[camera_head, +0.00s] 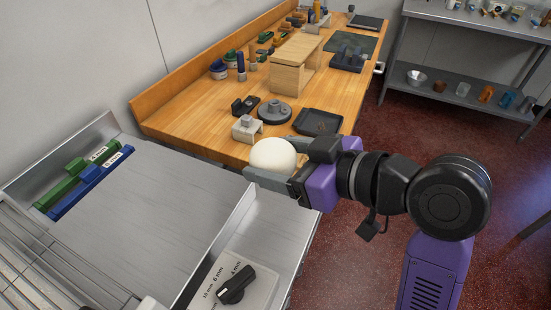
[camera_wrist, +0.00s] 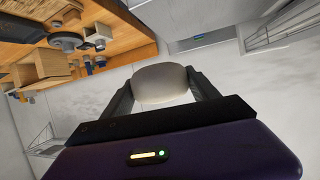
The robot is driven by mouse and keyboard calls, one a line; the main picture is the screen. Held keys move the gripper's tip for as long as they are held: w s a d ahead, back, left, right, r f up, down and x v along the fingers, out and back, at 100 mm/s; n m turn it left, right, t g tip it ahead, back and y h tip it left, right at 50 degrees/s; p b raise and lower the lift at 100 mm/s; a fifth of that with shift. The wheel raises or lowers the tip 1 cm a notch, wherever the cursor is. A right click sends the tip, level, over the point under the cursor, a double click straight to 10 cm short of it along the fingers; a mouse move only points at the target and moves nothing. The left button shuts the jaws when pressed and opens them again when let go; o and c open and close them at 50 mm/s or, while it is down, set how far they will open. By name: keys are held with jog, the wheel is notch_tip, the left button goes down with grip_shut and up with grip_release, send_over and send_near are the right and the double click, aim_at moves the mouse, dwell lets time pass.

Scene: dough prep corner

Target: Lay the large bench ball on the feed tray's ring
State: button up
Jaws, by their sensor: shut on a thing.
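The large white ball (camera_head: 272,154) is held between the fingers of my gripper (camera_head: 277,173), near the front end of the wooden bench. In the wrist view the ball (camera_wrist: 161,83) sits between the two dark fingers (camera_wrist: 161,92), pinched from its sides. The ball is off the surfaces, to the right of the steel feed tray (camera_head: 160,215). The tray is a broad flat metal surface with a raised side wall. I cannot make out a ring on it in either view.
A blue bar (camera_head: 92,184) and a green bar (camera_head: 72,182) lie at the tray's far left. A black dial (camera_head: 234,285) is in front. The wooden bench (camera_head: 217,117) holds a grey round piece (camera_head: 274,112), a dark tray (camera_head: 318,122) and a wooden box (camera_head: 291,77). The tray's middle is clear.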

aim_at(275, 167)
jog(key=shift+r, duration=0.1)
notch_tip(275, 167, up, 5)
jog(key=p, duration=0.4)
jog(key=shift+p, duration=0.35)
